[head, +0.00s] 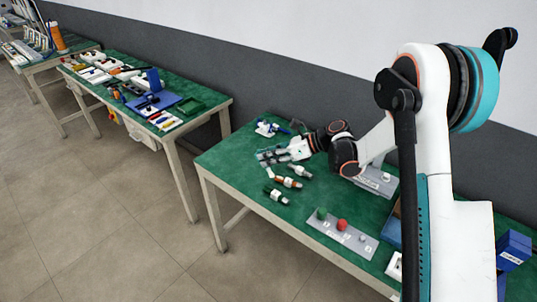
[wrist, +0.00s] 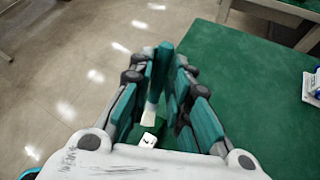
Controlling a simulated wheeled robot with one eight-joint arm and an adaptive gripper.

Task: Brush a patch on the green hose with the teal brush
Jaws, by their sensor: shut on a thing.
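My gripper (head: 272,156) is over the left end of the nearer green-topped table in the head view. In the wrist view my gripper (wrist: 162,75) is shut on the teal brush (wrist: 158,66), whose teal handle stands between the fingers. Its pale bristle end (wrist: 149,110) points down toward the bottom of that view. A small white piece with dark marks (wrist: 148,140) shows just below the bristles; I cannot tell whether they touch. I cannot make out the green hose for certain in either view.
Several small white-bodied fittings, one with an orange band (head: 288,182), lie near my gripper. A blue and white device (head: 268,128) stands behind it. A grey plate (head: 358,246) with green and red knobs lies to the right. Another cluttered table (head: 215,98) stands left, across a floor gap.

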